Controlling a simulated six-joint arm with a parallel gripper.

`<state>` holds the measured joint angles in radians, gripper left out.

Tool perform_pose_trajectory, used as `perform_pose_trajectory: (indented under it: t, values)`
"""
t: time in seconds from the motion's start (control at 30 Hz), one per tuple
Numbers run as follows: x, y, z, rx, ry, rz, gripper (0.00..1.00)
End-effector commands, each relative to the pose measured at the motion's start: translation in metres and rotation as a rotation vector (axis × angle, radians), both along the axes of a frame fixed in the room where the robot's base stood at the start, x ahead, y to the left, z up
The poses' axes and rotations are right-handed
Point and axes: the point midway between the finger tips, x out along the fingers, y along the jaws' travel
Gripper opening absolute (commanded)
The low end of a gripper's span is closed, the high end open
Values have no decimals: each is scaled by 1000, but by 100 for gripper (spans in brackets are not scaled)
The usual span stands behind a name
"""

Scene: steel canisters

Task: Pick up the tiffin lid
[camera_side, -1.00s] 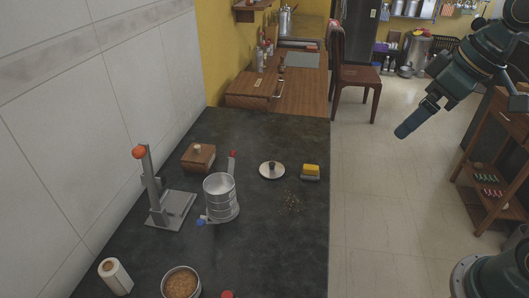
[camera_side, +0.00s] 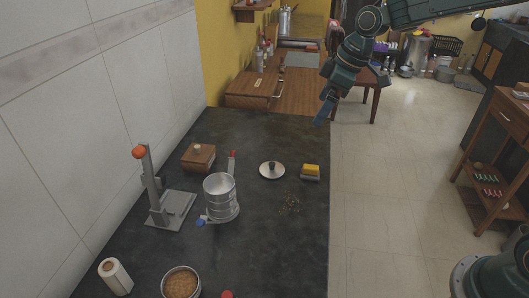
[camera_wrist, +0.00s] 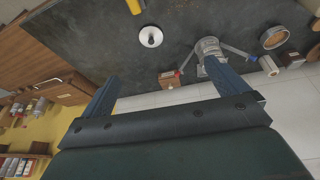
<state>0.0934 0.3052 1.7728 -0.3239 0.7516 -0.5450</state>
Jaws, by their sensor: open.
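The tiffin lid (camera_side: 272,170) is a round, shiny steel disc with a dark knob in its centre. It lies flat on the dark countertop, right of the steel canister (camera_side: 220,196). It also shows in the wrist view (camera_wrist: 150,37), near the top. My gripper (camera_side: 322,116) is in the air beyond the lid and to its right, over the counter's far right corner. In the wrist view its two blue-grey fingers (camera_wrist: 168,88) are wide apart with nothing between them. The lid is clear of the fingers.
A yellow-topped block (camera_side: 310,171) is close to the lid's right, with scattered crumbs (camera_side: 291,204) in front. A wooden box (camera_side: 198,157), a metal stand with an orange knob (camera_side: 172,205) and a bowl of grain (camera_side: 181,284) are on the left. The counter's right edge is open to the floor.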

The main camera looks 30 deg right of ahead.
Motion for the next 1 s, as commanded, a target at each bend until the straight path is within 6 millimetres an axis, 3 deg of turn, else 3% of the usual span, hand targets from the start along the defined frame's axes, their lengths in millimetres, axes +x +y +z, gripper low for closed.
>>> perform_pose_trajectory:
  t: [0.3,0.6,1.0]
  values:
    - [56,-1,-64,19,14,146,99]
    - [88,-2,-117,39,11,254,99]
    - [95,-1,-130,44,9,278,99]
